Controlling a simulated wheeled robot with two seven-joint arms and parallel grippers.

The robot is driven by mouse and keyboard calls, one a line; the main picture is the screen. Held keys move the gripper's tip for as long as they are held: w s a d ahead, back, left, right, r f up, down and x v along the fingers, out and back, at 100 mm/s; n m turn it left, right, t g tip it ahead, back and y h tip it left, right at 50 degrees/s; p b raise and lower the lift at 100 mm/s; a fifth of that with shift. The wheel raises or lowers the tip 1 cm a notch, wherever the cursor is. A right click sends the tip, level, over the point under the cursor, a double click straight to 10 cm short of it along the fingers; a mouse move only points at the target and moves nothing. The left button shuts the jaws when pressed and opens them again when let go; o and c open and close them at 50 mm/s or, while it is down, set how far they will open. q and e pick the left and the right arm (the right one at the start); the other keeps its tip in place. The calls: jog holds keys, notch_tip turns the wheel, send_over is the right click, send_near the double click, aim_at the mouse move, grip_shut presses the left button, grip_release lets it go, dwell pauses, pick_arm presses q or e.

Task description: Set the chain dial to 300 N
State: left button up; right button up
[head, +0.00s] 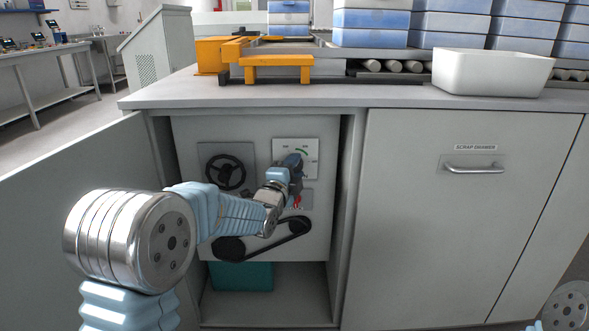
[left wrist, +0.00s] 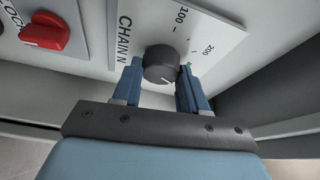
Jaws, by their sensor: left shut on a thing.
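The chain dial is a dark round knob (left wrist: 160,64) on a white plate (left wrist: 195,22) marked CHAIN N, with 100 and 200 legible in the left wrist view. In the head view the left gripper (head: 292,170) covers the knob. The plate (head: 309,147) with a green arc shows around it. My right gripper is outside both views.
A red knob (left wrist: 45,32) sits beside the dial plate. A black handwheel (head: 225,172) is left of the dial, and a belt drive (head: 262,240) is below. The cabinet's open door (head: 75,200) stands at left. A scrap drawer (head: 455,215) is at right.

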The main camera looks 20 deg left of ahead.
pick_arm(q)
jog(key=shift+f, duration=0.1)
dwell(0.3)
jog(key=o, duration=1.1)
jog(key=shift+c, duration=0.2)
jog(key=shift+s, duration=0.1)
jog(key=s+a, duration=0.1)
jog(key=s, duration=1.2)
jog(key=shift+s+a+f, duration=0.25)
jog(key=shift+s, duration=0.05)
